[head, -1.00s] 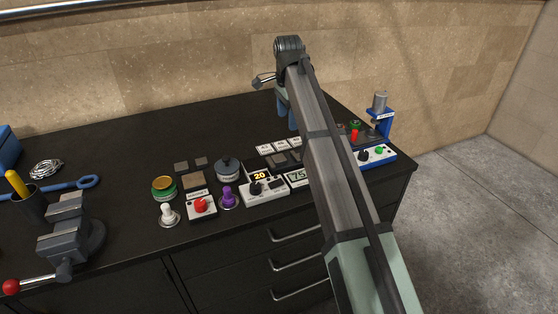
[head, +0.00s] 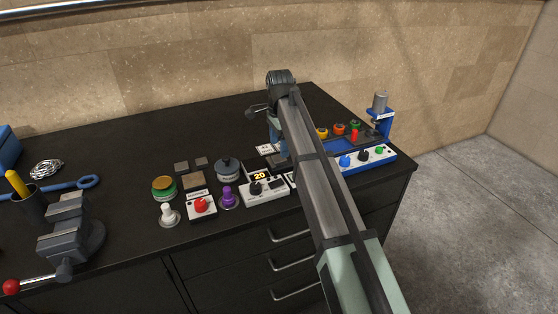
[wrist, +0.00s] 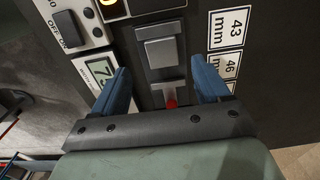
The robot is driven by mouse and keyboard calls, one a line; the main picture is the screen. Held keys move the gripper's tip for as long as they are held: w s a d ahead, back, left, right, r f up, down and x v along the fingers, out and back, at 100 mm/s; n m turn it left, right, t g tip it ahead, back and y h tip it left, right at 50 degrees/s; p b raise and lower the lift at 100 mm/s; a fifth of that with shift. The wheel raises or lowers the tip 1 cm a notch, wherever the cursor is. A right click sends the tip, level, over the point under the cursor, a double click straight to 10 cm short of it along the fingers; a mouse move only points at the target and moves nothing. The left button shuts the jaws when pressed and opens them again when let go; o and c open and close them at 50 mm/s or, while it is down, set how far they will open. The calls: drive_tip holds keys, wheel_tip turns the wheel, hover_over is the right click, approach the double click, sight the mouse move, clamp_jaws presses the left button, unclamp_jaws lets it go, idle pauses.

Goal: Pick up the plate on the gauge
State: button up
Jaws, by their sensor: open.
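My gripper (wrist: 160,65) is open, with a blue finger on each side of the gauge (wrist: 145,95). The plate looks to be the grey square piece (wrist: 161,52) on the gauge, between the fingertips and apart from both. A grey bar with a red tip (wrist: 171,103) lies just nearer than it. In the head view my gripper (head: 275,135) points down over the gauge area, and my arm hides most of the gauge and the plate. I cannot tell the fingertips' height above the plate.
Labels marked 43 mm (wrist: 228,27) and 46 mm lie right of the gauge; a display (wrist: 101,71) is left. In the head view, a control box reading 20 (head: 265,188), a purple knob (head: 228,198), a dark round pot (head: 228,168) and a blue press (head: 379,115) stand around.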

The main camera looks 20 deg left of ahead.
sight(279, 158)
wheel_tip(279, 158, down, 5)
drive_tip(key=shift+w+a+r, duration=0.1)
clamp_jaws()
idle(0.8)
